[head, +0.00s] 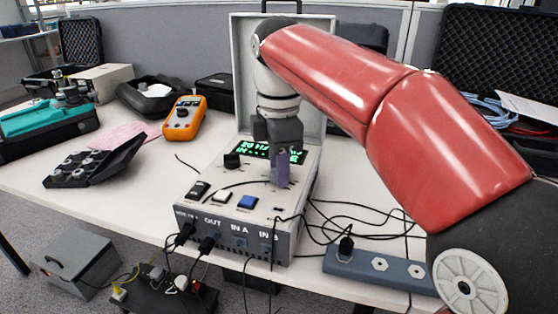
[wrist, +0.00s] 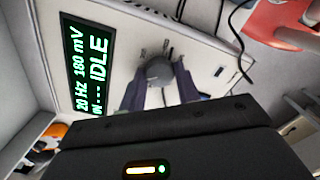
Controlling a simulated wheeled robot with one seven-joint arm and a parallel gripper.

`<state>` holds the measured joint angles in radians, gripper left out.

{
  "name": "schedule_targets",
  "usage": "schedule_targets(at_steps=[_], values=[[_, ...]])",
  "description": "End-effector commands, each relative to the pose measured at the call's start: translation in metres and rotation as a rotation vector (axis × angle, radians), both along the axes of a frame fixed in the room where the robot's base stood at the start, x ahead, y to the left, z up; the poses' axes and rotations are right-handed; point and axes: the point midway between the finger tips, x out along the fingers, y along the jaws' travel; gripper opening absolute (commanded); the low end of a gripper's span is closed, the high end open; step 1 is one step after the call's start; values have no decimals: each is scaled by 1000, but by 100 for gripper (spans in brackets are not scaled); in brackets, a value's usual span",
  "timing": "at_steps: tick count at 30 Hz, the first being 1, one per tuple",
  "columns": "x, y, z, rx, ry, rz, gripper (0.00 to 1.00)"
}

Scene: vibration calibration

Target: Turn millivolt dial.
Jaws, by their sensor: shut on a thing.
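The grey calibrator box (head: 190,222) stands on the white table with its case lid raised behind it. My gripper (head: 281,178) points down at the right part of its top panel. In the wrist view, the fingers of my gripper (wrist: 158,86) are shut on a round dark dial (wrist: 158,69), one finger on each side. The head view hides this dial behind the fingers. The display (wrist: 88,62) reads 20 Hz, 180 mV and IDLE. A second black dial (head: 232,160) sits free on the left of the panel.
Cables leave the box's front face. A power strip (head: 375,270) lies to the right. An orange multimeter (head: 184,118) is at the left.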

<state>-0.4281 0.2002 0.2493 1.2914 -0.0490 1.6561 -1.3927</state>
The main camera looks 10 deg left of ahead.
Motion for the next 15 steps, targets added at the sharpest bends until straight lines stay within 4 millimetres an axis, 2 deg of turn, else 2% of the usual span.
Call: schedule_targets(at_steps=[15], values=[[0, 0, 0, 0, -1, -489, 9]])
